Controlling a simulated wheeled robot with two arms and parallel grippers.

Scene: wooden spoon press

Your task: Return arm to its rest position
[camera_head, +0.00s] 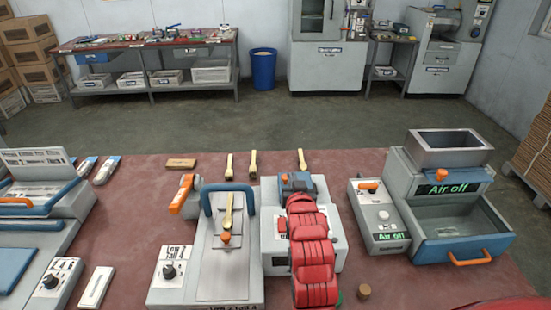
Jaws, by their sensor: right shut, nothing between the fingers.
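My right arm comes in from the bottom centre as red, ribbed segments. My right gripper (301,201) is at its far end, over the grey machine (270,226) in the middle. It is shut with nothing seen in it, and its fingertips are hard to make out. The arm hides part of this machine and its dark blue top part (297,181). A wooden spoon (228,211) lies on the grey press (212,270) with the blue handle, left of my arm and apart from it. My left gripper is not in view.
Several wooden spoons stand or lie at the red table's (135,215) back, such as one spoon (302,158). A control box (380,215) and a hopper machine (445,200), both reading "Air off", are at right. A small wooden cylinder (364,291) is near the front.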

